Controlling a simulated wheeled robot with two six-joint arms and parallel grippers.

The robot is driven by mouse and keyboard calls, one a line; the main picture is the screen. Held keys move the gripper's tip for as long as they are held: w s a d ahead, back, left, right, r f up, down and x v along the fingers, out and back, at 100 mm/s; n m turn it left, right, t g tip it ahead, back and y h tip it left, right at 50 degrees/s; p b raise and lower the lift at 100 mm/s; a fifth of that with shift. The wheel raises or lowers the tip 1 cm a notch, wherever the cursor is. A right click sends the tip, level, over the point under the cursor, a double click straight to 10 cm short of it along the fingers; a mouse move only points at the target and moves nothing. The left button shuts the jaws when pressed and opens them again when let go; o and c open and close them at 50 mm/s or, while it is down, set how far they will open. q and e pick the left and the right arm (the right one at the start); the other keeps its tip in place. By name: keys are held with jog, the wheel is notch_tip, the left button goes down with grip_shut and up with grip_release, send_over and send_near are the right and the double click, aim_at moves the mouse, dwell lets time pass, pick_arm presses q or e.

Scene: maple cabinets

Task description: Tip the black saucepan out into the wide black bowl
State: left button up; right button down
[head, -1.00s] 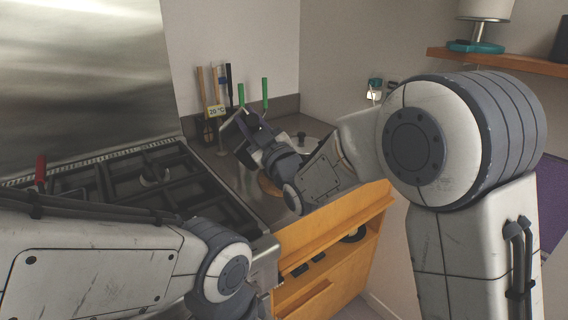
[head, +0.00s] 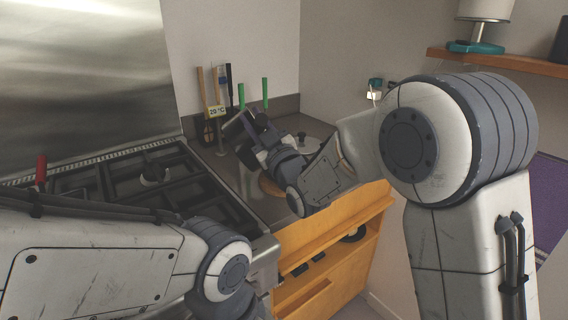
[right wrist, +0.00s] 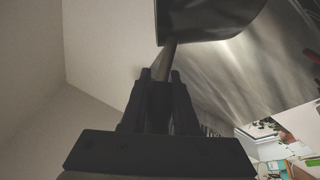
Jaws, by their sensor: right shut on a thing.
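My right gripper (head: 256,132) is over the dark counter beside the stove, shut on the handle of the black saucepan. In the right wrist view, the black saucepan (right wrist: 212,18) is at the top edge, only partly in frame. Its handle runs down into the jaws (right wrist: 160,88). In the head view the pan is mostly hidden by my gripper, and its contents cannot be seen. I cannot make out the wide black bowl; my right gripper and forearm cover part of the counter. My left gripper is out of view; only its arm shows.
The stove (head: 130,185) with black grates lies left of the counter. A lid with a black knob (head: 308,145) sits right of my gripper. A round wooden board (head: 270,187) is partly hidden below it.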

jog(key=shift+w+d+r+m+t, duration=0.1)
jog(key=shift+d+m+t, duration=0.2)
jog(key=shift+d+m, duration=0.1)
